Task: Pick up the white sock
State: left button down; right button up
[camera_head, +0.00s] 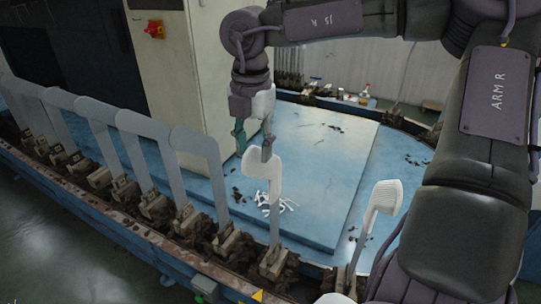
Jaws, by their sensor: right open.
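A white sock (262,165) covers the upper part of an upright board near the middle of the camera_head view, its toe end toward the left. Another white sock (386,196) is on a board farther right. My right gripper (254,145) points down just above the middle sock. Its fingers are apart, with nothing seen held between them. I cannot tell whether the fingertips touch the sock. Several small white pieces (276,203) lie on the blue surface behind the middle board. My left gripper is not in view.
Several bare grey boards (198,158) stand in a row along the left edge of the machine. A blue raised platform (325,165) lies behind the socks. A pale cabinet (195,70) with a red knob (154,29) stands at the back left.

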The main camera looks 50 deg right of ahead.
aim_at(256, 167)
jog(key=shift+f, duration=0.35)
jog(key=shift+f+p, duration=0.35)
jog(key=shift+f, duration=0.3)
jog(key=f, duration=0.4)
jog(key=shift+w+d+p, duration=0.1)
jog(key=shift+d+p, duration=0.3)
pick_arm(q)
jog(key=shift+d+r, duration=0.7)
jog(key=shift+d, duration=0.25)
pick_arm(e)
jog(key=shift+a, duration=0.15)
jog(key=shift+r, duration=0.1)
jog(key=shift+c, duration=0.7)
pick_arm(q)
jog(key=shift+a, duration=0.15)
pick_arm(e)
grip_shut()
